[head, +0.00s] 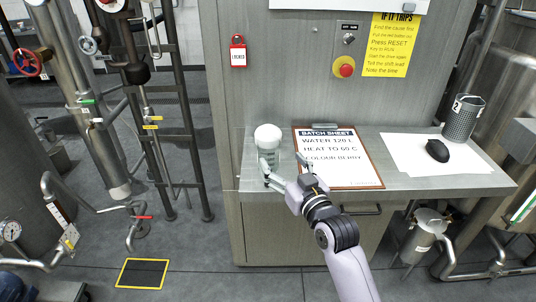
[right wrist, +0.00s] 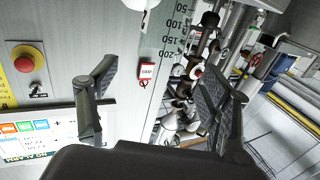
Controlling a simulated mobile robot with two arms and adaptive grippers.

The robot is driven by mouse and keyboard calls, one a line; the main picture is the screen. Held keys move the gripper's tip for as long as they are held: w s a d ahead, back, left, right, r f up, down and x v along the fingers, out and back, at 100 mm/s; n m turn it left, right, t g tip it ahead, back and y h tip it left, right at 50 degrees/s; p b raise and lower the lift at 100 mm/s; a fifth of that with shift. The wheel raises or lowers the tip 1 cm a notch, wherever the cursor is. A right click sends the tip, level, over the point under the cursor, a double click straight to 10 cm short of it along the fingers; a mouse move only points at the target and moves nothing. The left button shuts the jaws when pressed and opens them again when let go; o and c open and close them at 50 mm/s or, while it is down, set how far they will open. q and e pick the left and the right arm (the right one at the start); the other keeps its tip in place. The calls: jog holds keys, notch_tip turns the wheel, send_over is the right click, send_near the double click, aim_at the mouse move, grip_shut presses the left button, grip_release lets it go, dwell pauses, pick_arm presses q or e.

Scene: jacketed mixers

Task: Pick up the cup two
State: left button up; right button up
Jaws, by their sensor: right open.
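A dark mesh cup (head: 463,118) with a white tag, which seems to read 2, stands upright at the right of the steel bench. A clear beaker with a white rounded top (head: 267,134) stands at the bench's left end. Its scale marks (right wrist: 172,40) show in the right wrist view, near a white piece with a dark mark. My right gripper (head: 281,160) is open and empty in front of the beaker. One finger overlaps the beaker's lower part; I cannot tell if they touch. The open fingers also show in the right wrist view (right wrist: 155,78). My left gripper is out of view.
A batch sheet clipboard (head: 338,160) lies right of the beaker. A black mouse (head: 437,150) lies on a white sheet (head: 408,157) near the mesh cup. A steel cabinet with a red stop button (head: 344,67) rises behind the bench. Pipes stand to the left.

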aim_at(273, 150)
jog(key=x, duration=0.4)
jog(key=shift+d+p, duration=0.1)
jog(key=shift+p, duration=0.3)
jog(key=x, duration=0.1)
jog(key=p+x, duration=0.1)
jog(key=x, duration=0.1)
jog(key=p+x, duration=0.1)
jog(key=shift+w+r, duration=0.15)
jog(key=shift+r, duration=0.1)
jog(key=shift+w+a+f, duration=0.1)
jog(key=shift+w+a, duration=0.2)
jog(key=shift+w, duration=0.15)
jog(key=c, duration=1.2)
